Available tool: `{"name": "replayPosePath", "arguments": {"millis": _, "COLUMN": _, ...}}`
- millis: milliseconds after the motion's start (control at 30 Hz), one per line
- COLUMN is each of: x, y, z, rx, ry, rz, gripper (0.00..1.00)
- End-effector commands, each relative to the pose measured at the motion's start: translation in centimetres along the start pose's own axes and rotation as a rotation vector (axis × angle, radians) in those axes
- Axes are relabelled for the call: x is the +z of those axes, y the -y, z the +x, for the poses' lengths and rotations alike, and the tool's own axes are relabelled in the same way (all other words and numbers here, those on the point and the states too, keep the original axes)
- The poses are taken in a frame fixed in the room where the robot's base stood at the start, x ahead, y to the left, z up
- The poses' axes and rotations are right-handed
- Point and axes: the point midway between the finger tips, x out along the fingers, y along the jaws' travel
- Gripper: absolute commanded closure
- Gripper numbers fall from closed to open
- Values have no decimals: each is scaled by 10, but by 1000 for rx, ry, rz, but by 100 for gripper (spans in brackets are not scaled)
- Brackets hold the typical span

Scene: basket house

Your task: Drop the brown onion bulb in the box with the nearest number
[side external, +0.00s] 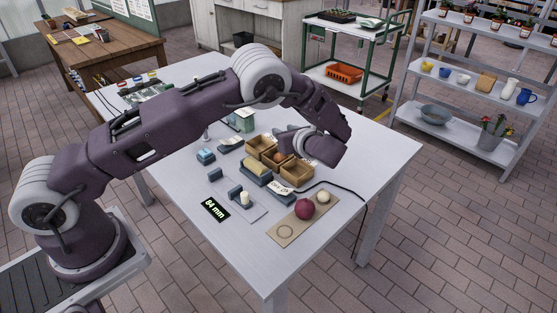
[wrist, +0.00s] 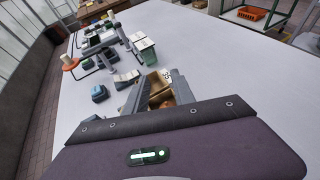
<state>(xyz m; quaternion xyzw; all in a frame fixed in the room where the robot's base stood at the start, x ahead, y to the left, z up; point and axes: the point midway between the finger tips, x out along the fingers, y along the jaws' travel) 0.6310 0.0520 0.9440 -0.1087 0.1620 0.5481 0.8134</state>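A brown onion bulb (side external: 279,157) shows small and partly hidden at the middle one of three open cardboard boxes. The left box (side external: 254,146) and right box (side external: 297,171) stand beside it, in a row under my gripper. My gripper (side external: 290,143) is above the boxes, its fingers apart. In the wrist view, my gripper (wrist: 157,90) has a box (wrist: 160,79) between and beyond its fingers, with a dark number mark on it that I cannot read. An orange-brown patch of the bulb (wrist: 166,104) shows low between the fingers. A black display (side external: 215,209) reads "84 mm".
A tan board (side external: 283,236) with a printed circle carries a dark red bulb (side external: 305,209) and a pale bulb (side external: 323,197). A black cable crosses the table's right side, otherwise clear.

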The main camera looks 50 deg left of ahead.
Motion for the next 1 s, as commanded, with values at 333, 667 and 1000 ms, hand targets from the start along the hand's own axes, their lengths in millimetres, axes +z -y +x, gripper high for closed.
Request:
{"name": "replayPosePath", "arguments": {"millis": 333, "x": 0, "y": 0, "z": -60, "rx": -3, "ry": 0, "rz": 0, "gripper": 69}}
{"name": "replayPosePath", "arguments": {"millis": 667, "x": 6, "y": -3, "z": -64, "rx": 8, "ry": -15, "rz": -25, "gripper": 69}}
{"name": "replayPosePath", "arguments": {"millis": 1000, "x": 121, "y": -147, "z": -147, "rx": 322, "ry": -499, "rz": -883, "gripper": 69}}
